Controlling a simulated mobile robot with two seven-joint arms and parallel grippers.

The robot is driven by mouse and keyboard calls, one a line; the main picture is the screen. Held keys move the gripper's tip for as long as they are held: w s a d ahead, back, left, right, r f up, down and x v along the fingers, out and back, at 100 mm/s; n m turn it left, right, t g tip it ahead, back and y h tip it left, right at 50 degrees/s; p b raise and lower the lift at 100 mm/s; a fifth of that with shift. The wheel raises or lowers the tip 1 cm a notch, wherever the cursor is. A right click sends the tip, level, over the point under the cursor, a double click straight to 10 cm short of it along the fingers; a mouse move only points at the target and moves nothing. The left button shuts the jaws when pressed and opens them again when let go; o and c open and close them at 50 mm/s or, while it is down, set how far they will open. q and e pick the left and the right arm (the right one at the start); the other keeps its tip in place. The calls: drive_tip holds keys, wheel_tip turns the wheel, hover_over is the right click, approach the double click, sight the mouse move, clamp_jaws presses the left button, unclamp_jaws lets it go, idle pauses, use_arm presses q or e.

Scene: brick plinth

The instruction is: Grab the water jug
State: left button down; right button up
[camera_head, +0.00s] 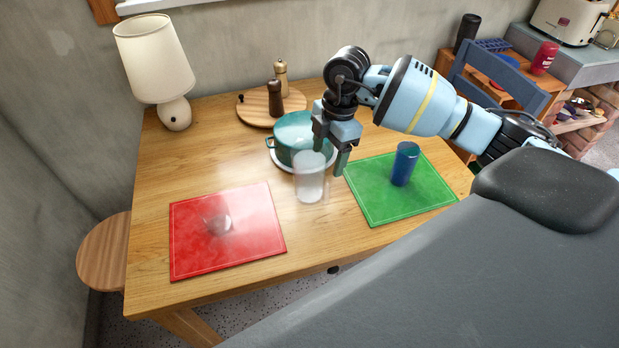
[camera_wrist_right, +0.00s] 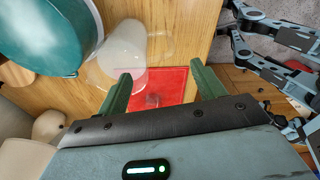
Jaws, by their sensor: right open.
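The water jug (camera_head: 310,180) is a clear, pale vessel standing upright on the wooden table between the red and green mats; it also shows in the right wrist view (camera_wrist_right: 122,50). My right gripper (camera_head: 331,156) is above and just behind the jug, fingers pointing down. In the right wrist view, its two green fingers (camera_wrist_right: 163,90) are spread apart with nothing between them. The jug appears beyond the fingers, toward the left one, and I cannot tell whether they touch. My left gripper is not recognisable in either view.
A teal pot (camera_head: 293,131) stands close behind the jug. A blue cup (camera_head: 404,165) stands on the green mat (camera_head: 379,201). The red mat (camera_head: 199,250) holds a small shiny item (camera_head: 219,222). A lamp (camera_head: 153,58) and a board with mills (camera_head: 249,107) are farther back.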

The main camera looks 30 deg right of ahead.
sight(314, 180)
drive_tip(key=shift+s+a+f, duration=0.1)
drive_tip(key=shift+a+f, duration=0.1)
drive_tip(key=shift+f, duration=1.4)
drive_tip(key=shift+s+a+f, duration=0.1)
drive_tip(key=shift+a+f, duration=0.1)
drive_tip(key=shift+f, duration=1.4)
clamp_jaws()
drive_tip(key=shift+w+r, duration=0.1)
drive_tip(key=shift+r, duration=0.05)
